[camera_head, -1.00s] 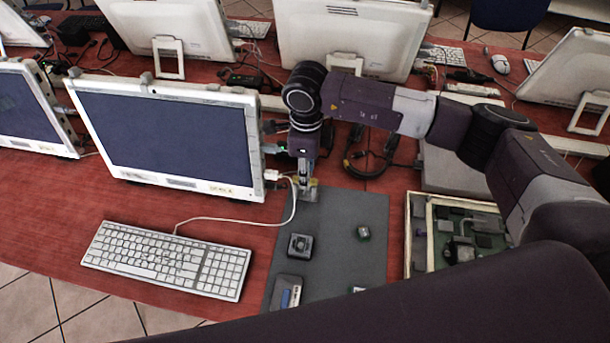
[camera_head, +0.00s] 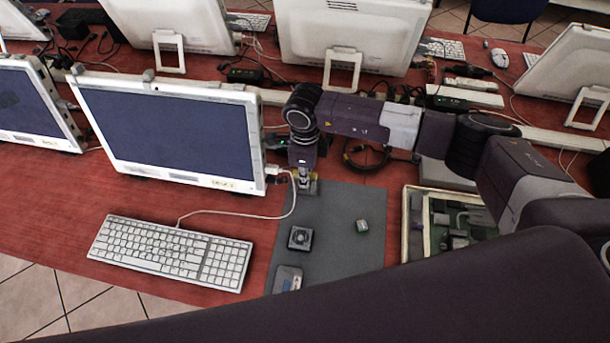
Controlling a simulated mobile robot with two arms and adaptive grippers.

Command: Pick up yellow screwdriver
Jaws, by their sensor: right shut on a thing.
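My right gripper (camera_head: 306,186) points down at the far left end of the grey mat (camera_head: 340,215). It is shut on a small yellow thing (camera_head: 314,183), which I take to be the yellow screwdriver. Only small yellow patches show around the fingertips; the rest is hidden by the gripper or too small to tell. I cannot tell whether it is clear of the mat. My left gripper is out of view.
A small black fan-like part (camera_head: 300,238), a small green-grey part (camera_head: 362,226) and a grey box (camera_head: 287,279) lie on the mat. A monitor (camera_head: 165,130) and a keyboard (camera_head: 170,252) stand left. A framed circuit tray (camera_head: 406,225) is at right.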

